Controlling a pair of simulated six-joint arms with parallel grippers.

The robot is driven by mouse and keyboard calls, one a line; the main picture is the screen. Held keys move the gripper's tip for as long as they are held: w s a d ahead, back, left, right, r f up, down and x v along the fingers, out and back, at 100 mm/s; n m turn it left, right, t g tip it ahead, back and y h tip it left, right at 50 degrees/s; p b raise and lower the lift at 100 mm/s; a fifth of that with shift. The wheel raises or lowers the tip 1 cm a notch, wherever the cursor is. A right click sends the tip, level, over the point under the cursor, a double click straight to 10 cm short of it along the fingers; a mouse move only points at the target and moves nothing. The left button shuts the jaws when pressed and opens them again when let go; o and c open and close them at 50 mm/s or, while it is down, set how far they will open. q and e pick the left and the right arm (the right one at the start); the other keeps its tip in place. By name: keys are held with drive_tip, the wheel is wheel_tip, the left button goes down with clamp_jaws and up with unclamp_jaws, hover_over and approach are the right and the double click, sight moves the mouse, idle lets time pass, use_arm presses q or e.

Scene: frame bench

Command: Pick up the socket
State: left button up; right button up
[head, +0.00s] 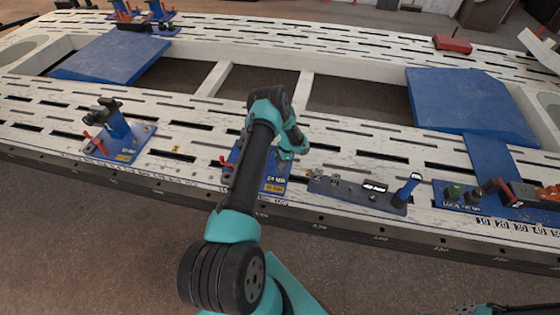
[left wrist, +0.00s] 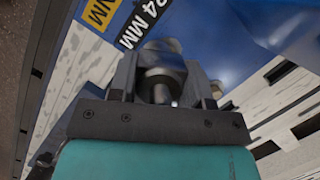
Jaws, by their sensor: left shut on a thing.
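The socket (left wrist: 160,78) is a grey metallic cylinder, seen between the fingers of my left gripper (left wrist: 162,92) in the left wrist view. The left gripper is shut on it, over a blue plate (left wrist: 215,20) with a "24 MM" label. In the head view my left gripper (head: 288,153) is at the blue plate (head: 272,184) near the bench's front edge. The socket is hidden there by the gripper and arm. I cannot tell whether the socket touches the plate. My right gripper does not show.
A blue stand with a post (head: 117,125) is to the left. A grey-blue tray (head: 345,190) with small parts and a blue-handled piece is just right of the gripper. Farther right is a blue station (head: 475,197). The white slotted bench (head: 375,140) has open gaps behind.

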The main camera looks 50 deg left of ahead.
use_arm(q)
drive_tip(key=s+d+r, duration=0.1)
drive_tip(key=s+d, duration=0.8)
drive_tip(key=d, duration=0.1)
drive_tip(key=shift+d+r, duration=0.25)
drive_tip(key=shift+d, duration=0.05)
